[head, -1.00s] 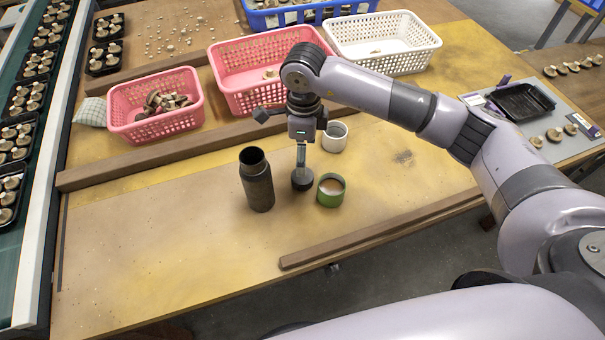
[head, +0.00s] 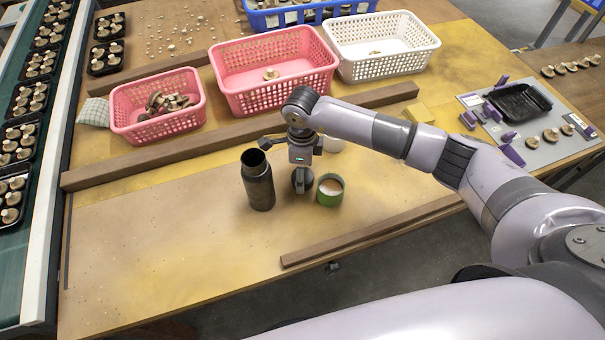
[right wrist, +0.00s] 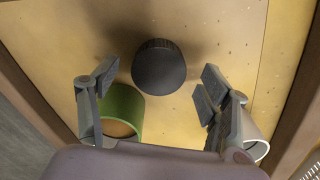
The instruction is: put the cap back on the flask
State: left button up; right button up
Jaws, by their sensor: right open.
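The dark flask (head: 258,182) stands upright on the table with its mouth open. Its dark round cap (head: 304,186) rests on the table just right of it, partly hidden by my right gripper (head: 301,174). In the right wrist view the cap (right wrist: 158,68) lies between and slightly beyond the spread fingertips of my right gripper (right wrist: 160,80). The gripper is open, points down over the cap and holds nothing. The flask is not in the right wrist view. My left gripper is not in view.
A green cup (head: 330,198) stands close right of the cap. A white cup (head: 334,145) is behind, partly covered by my right arm. Wooden strips (head: 160,162) and (head: 370,231) cross the table behind and in front. Pink baskets (head: 252,98) stand farther back. The front left table is clear.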

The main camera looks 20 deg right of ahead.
jog(key=shift+f, duration=0.8)
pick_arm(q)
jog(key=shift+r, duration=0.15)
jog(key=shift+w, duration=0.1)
pick_arm(e)
jog(key=c, duration=0.8)
jog(key=shift+c, duration=0.2)
jog(key=shift+r, duration=0.15)
pick_arm(q)
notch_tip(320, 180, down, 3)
jog(key=b, duration=0.2)
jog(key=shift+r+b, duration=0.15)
jog(key=shift+b, duration=0.15)
pick_arm(e)
notch_tip(320, 180, up, 20)
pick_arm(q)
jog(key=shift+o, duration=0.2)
